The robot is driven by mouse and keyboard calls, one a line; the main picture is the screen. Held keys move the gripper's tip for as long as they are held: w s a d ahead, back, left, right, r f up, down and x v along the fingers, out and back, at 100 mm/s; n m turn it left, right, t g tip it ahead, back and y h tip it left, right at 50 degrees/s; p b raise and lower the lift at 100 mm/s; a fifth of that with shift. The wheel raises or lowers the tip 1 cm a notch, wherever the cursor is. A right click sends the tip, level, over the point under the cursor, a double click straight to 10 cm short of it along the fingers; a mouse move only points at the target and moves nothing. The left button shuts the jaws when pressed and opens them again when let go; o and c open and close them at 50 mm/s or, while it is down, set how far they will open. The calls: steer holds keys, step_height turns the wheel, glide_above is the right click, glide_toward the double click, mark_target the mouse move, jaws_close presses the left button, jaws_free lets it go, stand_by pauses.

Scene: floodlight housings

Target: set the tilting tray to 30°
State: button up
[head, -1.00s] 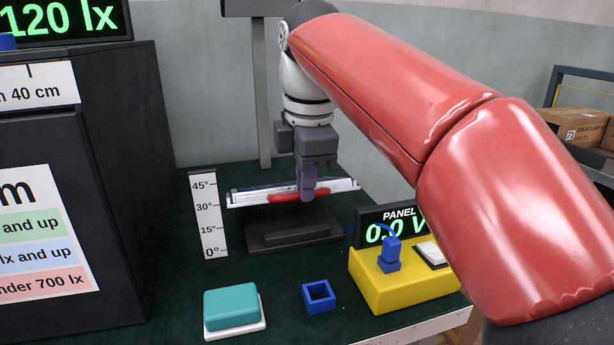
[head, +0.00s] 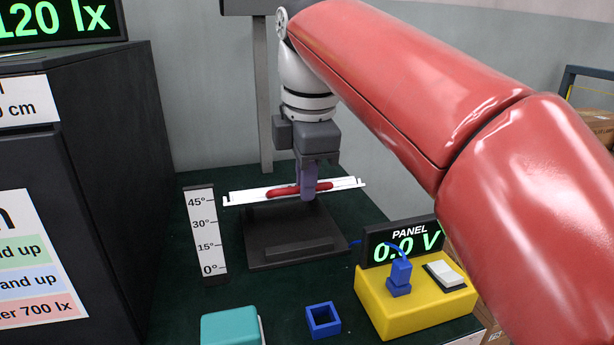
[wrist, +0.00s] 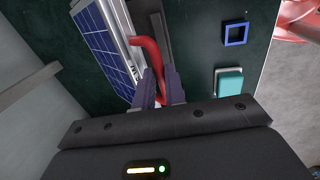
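The tilting tray (head: 240,198) is raised, its white front edge showing above the dark base (head: 290,240). In the wrist view a blue solar panel (wrist: 103,38) lies in it. The red handle (head: 284,191) runs along the front edge. My gripper (head: 307,196) is shut on this handle, which also shows between the fingers in the wrist view (wrist: 150,52). The upright angle scale (head: 207,235) stands left of the tray, marked 0° to 45°. In the head view the tray's left end lines up close to the 45° mark, above 30°.
A yellow box (head: 415,305) with a blue plug and white switch stands front right, beside a panel display (head: 400,241) reading 0.0 V. A teal block (head: 230,327) and a blue square frame (head: 323,320) lie in front. A dark cabinet (head: 90,140) stands left.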

steer(key=shift+o, duration=1.1)
steer(key=shift+w+f, duration=0.35)
steer(key=shift+w, duration=0.1)
steer(key=shift+o, duration=1.1)
steer(key=shift+r, duration=0.15)
steer(key=shift+s, duration=0.1)
steer(key=r, duration=0.2)
steer(key=r+p, duration=0.1)
steer(key=r, duration=0.1)
steer(key=r+p, duration=0.1)
steer(key=shift+s+r, duration=0.4)
steer(key=shift+s+d+r, duration=0.1)
steer(key=shift+s+r, duration=0.15)
steer(key=shift+r, duration=0.7)
